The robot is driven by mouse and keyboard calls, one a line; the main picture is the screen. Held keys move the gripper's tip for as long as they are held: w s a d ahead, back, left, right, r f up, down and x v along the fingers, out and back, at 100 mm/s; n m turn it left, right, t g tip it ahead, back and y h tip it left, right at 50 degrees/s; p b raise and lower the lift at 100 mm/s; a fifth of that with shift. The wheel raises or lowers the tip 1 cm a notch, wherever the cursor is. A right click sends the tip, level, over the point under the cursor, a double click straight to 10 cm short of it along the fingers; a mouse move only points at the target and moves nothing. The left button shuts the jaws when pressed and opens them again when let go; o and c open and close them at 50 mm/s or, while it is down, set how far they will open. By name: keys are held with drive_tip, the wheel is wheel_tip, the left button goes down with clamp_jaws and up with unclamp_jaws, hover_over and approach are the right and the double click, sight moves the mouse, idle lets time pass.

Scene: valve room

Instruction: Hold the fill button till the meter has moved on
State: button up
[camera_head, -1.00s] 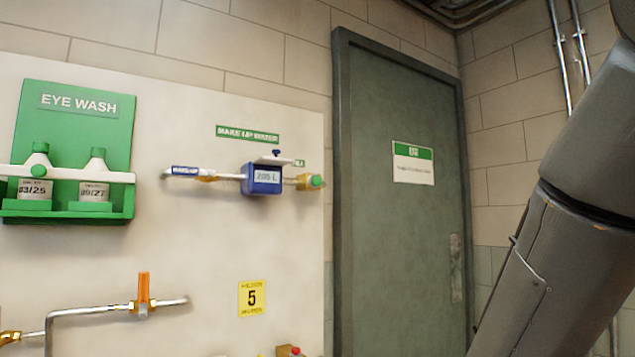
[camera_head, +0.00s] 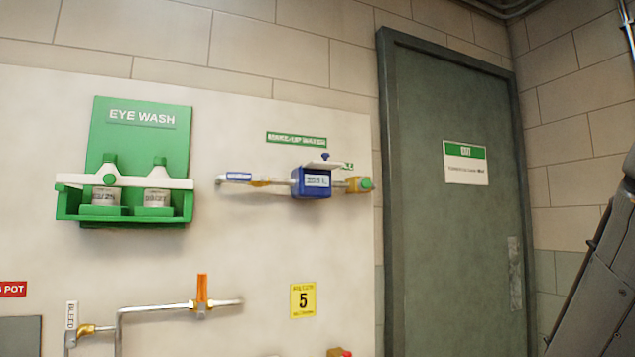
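The blue make-up water meter (camera_head: 312,182) sits in a thin pipe on the white wall panel, under a green "MAKE-UP WATER" label (camera_head: 296,139). Its lid is raised. Its display looks like about 205 L but is blurred. At the right end of that pipe is a brass fitting with a green button (camera_head: 366,183); a small green label above it is partly hidden by the lid. My gripper is out of view; only part of my arm shows at the right edge, away from the panel.
A green eye wash station (camera_head: 140,165) with two bottles hangs left of the meter. A grey-green door (camera_head: 450,220) stands right of the panel.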

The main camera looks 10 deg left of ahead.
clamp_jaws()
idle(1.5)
